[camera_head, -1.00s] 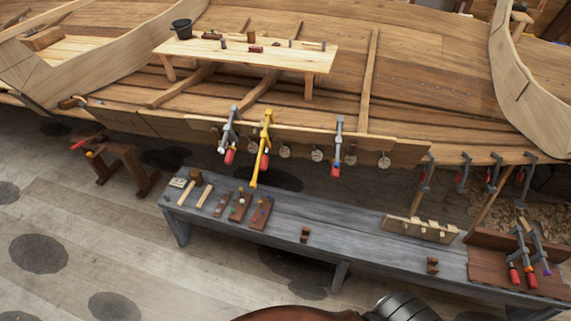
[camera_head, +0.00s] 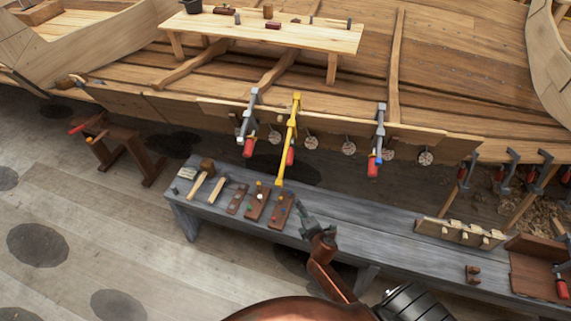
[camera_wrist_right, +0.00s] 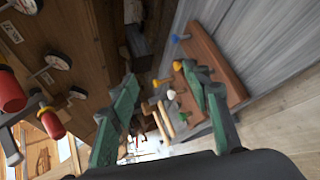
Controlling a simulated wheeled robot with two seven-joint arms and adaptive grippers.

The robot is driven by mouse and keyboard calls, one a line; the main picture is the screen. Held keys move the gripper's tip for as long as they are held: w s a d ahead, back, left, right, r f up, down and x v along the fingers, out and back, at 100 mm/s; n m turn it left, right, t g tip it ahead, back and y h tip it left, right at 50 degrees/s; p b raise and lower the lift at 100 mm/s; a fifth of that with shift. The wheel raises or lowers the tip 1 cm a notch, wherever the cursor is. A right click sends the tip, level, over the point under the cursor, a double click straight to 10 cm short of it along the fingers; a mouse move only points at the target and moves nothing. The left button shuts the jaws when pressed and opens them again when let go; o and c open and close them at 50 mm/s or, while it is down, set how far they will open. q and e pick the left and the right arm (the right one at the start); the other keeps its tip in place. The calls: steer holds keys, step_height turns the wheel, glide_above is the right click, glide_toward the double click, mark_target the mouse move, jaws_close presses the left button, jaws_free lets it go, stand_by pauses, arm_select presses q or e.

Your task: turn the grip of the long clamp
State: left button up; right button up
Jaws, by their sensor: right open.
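The long yellow clamp (camera_head: 291,135) hangs on the hull's lower plank edge, its bar running down towards the bench. Its red grip (camera_head: 290,157) shows partly behind the bar. My right gripper (camera_head: 307,217) is over the bench, below and right of the clamp's lower end and apart from it. In the wrist view its two green fingers (camera_wrist_right: 160,80) are spread with nothing between them. Two red grips (camera_wrist_right: 52,122) of clamps show at the left there; I cannot tell which clamps they belong to. My left gripper is not in view.
Grey clamps hang left (camera_head: 249,118) and right (camera_head: 378,140) of the yellow one, among several round dials (camera_head: 311,143). The grey bench (camera_head: 370,235) carries mallets (camera_head: 206,180), brown tool blocks (camera_head: 256,203) and a notched wooden rack (camera_head: 458,231).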

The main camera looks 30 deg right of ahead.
steer(key=w+r+n+t+b, duration=0.25)
steer(key=w+r+n, duration=0.2)
steer(key=r, duration=0.85)
steer(key=n+t+h, duration=0.1)
steer(key=n+t, duration=0.1)
glide_toward(289, 159)
steer(key=shift+m, duration=0.25)
steer(key=w, duration=0.1)
steer(key=w+f, duration=0.1)
steer(key=w+d, duration=0.1)
steer(key=w, duration=0.1)
steer(key=shift+d+f, duration=0.1)
steer(key=shift+f, duration=0.2)
steer(key=x, duration=0.6)
steer(key=shift+b, duration=0.35)
steer(key=shift+w+d, duration=0.15)
steer(key=shift+w, duration=0.45)
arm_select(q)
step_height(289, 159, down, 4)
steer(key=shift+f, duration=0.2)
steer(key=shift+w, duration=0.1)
arm_select(e)
steer(key=shift+c, duration=0.4)
